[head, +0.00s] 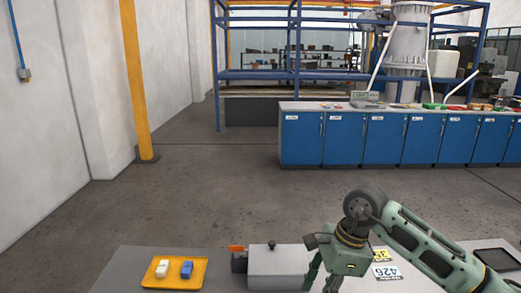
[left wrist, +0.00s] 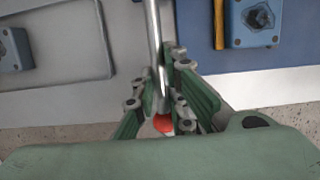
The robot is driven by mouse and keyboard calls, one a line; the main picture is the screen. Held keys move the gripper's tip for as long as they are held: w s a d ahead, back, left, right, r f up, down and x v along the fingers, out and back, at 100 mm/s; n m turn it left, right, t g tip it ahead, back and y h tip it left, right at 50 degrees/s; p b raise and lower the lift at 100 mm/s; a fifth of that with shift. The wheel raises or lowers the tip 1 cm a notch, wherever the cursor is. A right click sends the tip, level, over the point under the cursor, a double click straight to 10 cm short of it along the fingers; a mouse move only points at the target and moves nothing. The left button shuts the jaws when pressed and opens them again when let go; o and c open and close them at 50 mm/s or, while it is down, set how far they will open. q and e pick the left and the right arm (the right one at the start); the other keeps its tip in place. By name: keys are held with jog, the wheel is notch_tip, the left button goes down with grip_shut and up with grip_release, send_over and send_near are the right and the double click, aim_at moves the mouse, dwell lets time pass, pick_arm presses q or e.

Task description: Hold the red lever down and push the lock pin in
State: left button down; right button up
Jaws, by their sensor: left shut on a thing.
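In the left wrist view, a metal lever rod (left wrist: 155,45) comes in from the top and ends in a red knob (left wrist: 163,124). My left gripper (left wrist: 166,98) is shut on the lever near the red knob, its green fingers on both sides of the rod. In the head view my left gripper is not seen. My right gripper (head: 323,280) is above the grey bench, beside a grey box (head: 278,262) with a black knob on top. Its fingers are spread, with the tips near the bottom edge of the picture. I cannot make out a lock pin for sure.
An orange tray (head: 163,281) with a white and a blue block lies on the bench at left. Printed cards (head: 386,271) and a dark tablet (head: 497,259) lie to the right. Blue cabinets (head: 343,138) stand far behind.

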dwell(0.3)
jog(key=c, duration=0.7)
jog(key=n, duration=0.1)
jog(key=r+n, duration=0.1)
jog(key=shift+w+a+r+n, duration=0.1)
jog(key=shift+a+n, duration=0.15)
jog(key=shift+n, duration=0.05)
grip_shut()
notch_tip(320, 180, up, 7)
jog(key=n+h, duration=0.3)
jog(key=n, duration=1.2)
jog(key=f, duration=1.4)
jog(key=shift+a+f, duration=0.15)
jog(key=shift+a, duration=0.25)
